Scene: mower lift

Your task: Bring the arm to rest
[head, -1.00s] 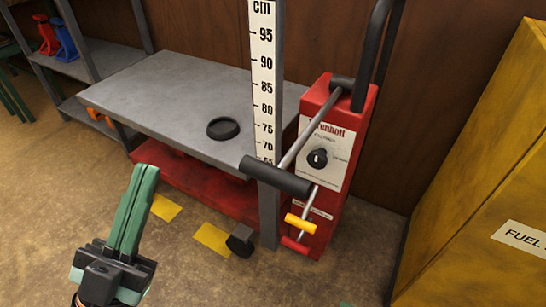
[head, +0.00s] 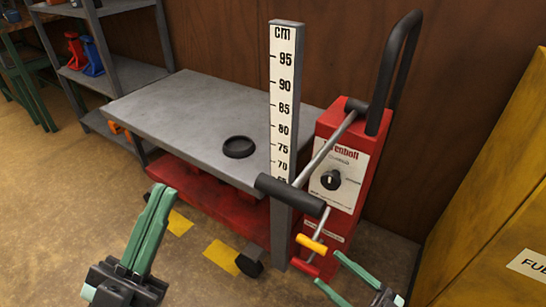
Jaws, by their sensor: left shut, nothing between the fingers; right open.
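My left gripper (head: 152,230) is at the lower left, its green fingers closed together with nothing between them. It is in the air in front of the lift table, apart from it. My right gripper (head: 328,268) shows at the bottom edge, right of centre, its green fingers spread apart and empty. Its fingertips appear close to the red grip at the lift's lower lever; I cannot tell if they touch. The red mower lift has a grey platform (head: 190,112), a control column (head: 338,182) with a black knob, a black-gripped lever (head: 291,196) and a yellow handle (head: 311,243).
A cm scale post (head: 284,105) stands at the platform's front corner. A black round dish (head: 238,147) lies on the platform. A yellow fuel cabinet (head: 490,215) stands at the right. A grey shelf (head: 122,62) holds red and blue stands at the back left. Yellow marks lie on the floor.

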